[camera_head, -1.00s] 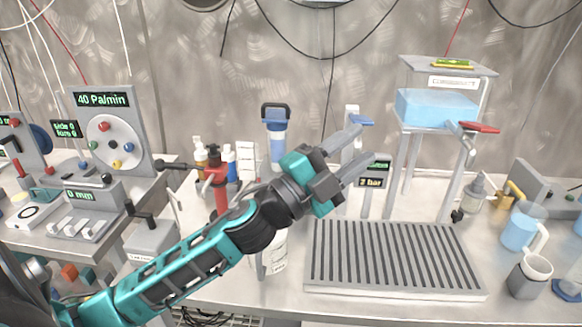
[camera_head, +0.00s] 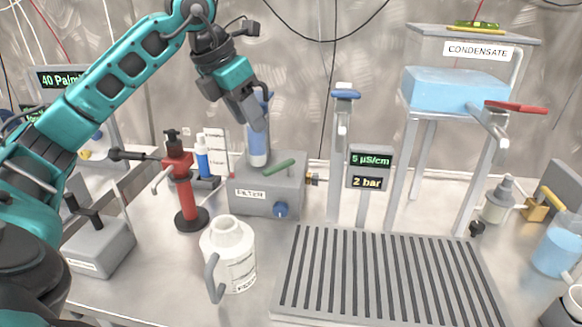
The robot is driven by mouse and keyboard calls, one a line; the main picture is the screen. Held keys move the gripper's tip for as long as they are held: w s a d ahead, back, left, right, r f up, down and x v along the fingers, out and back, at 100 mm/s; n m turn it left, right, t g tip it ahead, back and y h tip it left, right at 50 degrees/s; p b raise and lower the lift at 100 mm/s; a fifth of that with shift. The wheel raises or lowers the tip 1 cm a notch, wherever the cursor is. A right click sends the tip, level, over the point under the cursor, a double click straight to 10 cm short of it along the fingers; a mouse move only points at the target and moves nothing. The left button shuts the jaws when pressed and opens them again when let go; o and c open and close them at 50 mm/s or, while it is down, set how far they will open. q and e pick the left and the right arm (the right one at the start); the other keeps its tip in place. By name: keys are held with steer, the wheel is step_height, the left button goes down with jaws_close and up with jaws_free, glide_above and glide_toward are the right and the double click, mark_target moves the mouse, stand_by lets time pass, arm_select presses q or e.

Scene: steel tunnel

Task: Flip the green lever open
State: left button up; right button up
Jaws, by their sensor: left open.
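The green lever (camera_head: 279,169) lies on top of a grey box labelled FILTER (camera_head: 266,196), slanting up slightly to the right. My left gripper (camera_head: 258,118) hangs above and left of the lever, fingers pointing down, open and clear of it. It overlaps the upper part of a blue-and-clear filter cylinder (camera_head: 258,148) in the picture, and I cannot tell whether they touch. My right gripper is not in view.
A red hand pump (camera_head: 180,188) stands left of the box and a white jug (camera_head: 230,252) in front. A blue-handled post (camera_head: 342,150) and a display (camera_head: 370,168) stand to the right. A slotted drain tray (camera_head: 390,275) covers the front right.

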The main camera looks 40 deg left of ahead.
arm_select(q)
steer(key=b, duration=0.2)
glide_toward(272, 168)
steer(key=f, duration=0.1)
steer(key=shift+y, duration=0.3)
steer(key=x, duration=0.5)
steer(key=shift+w+d+f, duration=0.15)
steer(key=shift+d+f, duration=0.1)
steer(key=shift+d, duration=0.15)
steer(key=shift+w+f, duration=0.25)
steer(key=shift+f, duration=0.25)
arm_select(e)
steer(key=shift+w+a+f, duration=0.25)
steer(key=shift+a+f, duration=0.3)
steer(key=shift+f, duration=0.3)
arm_select(q)
steer(key=shift+c, duration=0.4)
jaws_close()
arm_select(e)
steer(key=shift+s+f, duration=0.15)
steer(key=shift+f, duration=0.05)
